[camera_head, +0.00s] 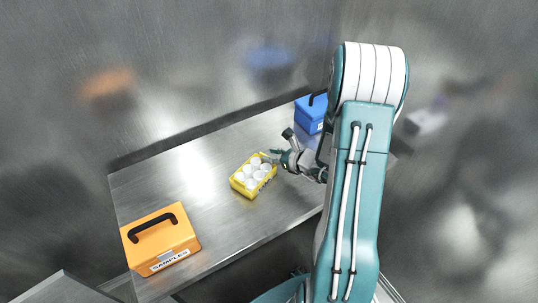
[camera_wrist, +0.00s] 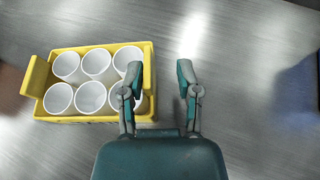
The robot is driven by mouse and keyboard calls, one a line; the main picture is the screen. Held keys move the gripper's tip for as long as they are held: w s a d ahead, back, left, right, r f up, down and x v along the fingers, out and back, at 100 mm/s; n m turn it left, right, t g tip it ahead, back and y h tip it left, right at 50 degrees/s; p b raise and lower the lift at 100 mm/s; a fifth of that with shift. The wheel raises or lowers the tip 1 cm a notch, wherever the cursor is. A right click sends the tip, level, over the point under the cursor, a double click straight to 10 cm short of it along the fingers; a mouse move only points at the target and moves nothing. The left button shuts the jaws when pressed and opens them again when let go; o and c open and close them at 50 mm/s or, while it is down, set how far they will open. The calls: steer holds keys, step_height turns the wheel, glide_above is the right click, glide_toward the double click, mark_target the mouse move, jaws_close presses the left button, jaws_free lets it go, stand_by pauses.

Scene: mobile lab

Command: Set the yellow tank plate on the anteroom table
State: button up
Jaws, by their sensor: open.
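The yellow tank plate (camera_head: 241,190) is a small yellow tray holding several white cups in two rows. It sits on a steel table (camera_head: 285,205) near the middle. In the wrist view the yellow tray (camera_wrist: 37,76) fills the left side, with a raised yellow end at its left. My gripper (camera_head: 281,147) is at the tray's upper right end. In the wrist view my gripper (camera_wrist: 159,76) is open and empty. Its left finger overlaps the tray's right end and hides part of the cups there; its right finger is over bare metal. I cannot tell whether a finger touches the tray.
An orange case labelled SAMPLES (camera_head: 160,249), with a black handle, stands at the table's near left corner. A blue case (camera_head: 308,117) stands at the far right, partly behind my arm. The table's left and far middle are clear. The surroundings are blurred.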

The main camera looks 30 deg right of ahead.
steer(key=a+v, duration=0.1)
steer(key=v, duration=1)
steer(key=s+a+r+n+g+y, duration=0.1)
steer(key=s+a+r+n+g, duration=0.3)
steer(key=a+n, duration=0.5)
steer(key=s+a+r+n+g+y, duration=0.1)
steer(key=a+r+n+g, duration=0.3)
steer(key=a+r+n, duration=0.35)
steer(key=s+a+r+n+t+h, duration=0.1)
steer(key=s+r+n+h, duration=0.6)
steer(key=n, duration=0.7)
steer(key=shift+s+a+r+n+h, duration=0.35)
steer(key=shift+s+a+r+h, duration=0.1)
steer(key=shift+a+r, duration=0.3)
